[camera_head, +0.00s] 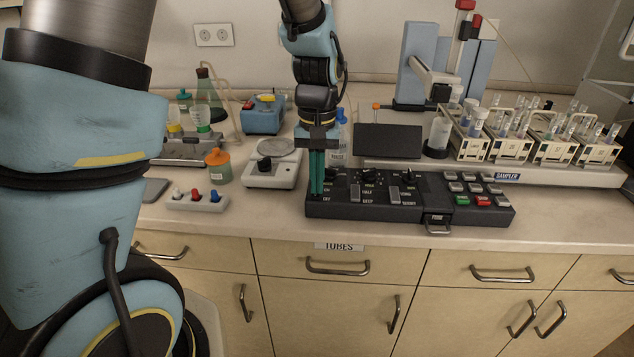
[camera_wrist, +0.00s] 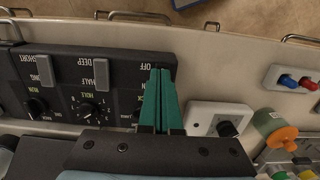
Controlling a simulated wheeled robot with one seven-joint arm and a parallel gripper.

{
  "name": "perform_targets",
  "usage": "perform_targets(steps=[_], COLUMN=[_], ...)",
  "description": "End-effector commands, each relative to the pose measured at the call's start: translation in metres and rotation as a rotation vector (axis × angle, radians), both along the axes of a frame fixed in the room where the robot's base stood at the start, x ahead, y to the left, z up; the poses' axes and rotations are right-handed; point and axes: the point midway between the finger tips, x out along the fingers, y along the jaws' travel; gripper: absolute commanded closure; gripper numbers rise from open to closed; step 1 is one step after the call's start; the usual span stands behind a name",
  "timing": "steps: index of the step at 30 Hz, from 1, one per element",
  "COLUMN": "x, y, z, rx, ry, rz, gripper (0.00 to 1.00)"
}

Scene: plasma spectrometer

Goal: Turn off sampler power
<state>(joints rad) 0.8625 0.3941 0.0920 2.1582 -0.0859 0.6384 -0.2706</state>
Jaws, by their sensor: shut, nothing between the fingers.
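The black control panel (camera_head: 430,212) lies on the counter, with knobs, grey switches and colored buttons. It fills the left of the wrist view (camera_wrist: 60,52), upside down. My gripper (camera_head: 317,190) points down at the panel's left end, its teal fingers together and empty. In the wrist view the fingertips (camera_wrist: 161,72) lie just by the "OFF" label and cover the control in that column. I cannot tell whether they touch it or how that control is set. The sampler (camera_head: 540,174), with its name label, stands behind the panel on the right.
Tube racks (camera_head: 512,145) stand on the sampler. A white stirrer (camera_head: 272,172), an orange-capped bottle (camera_head: 218,168) and a block with colored knobs (camera_head: 197,202) sit left of the panel. A dark screen (camera_head: 388,140) stands behind it. The counter's front strip is clear.

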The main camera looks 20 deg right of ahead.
Motion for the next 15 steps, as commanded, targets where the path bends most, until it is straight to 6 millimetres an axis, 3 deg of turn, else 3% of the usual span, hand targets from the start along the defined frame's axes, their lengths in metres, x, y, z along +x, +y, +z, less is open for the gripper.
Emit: perform_targets(steps=[15], x=[0.011], y=[-0.004], z=[-0.004], rx=[0.006], ry=[0.004], rz=[0.002], gripper=[1.00])
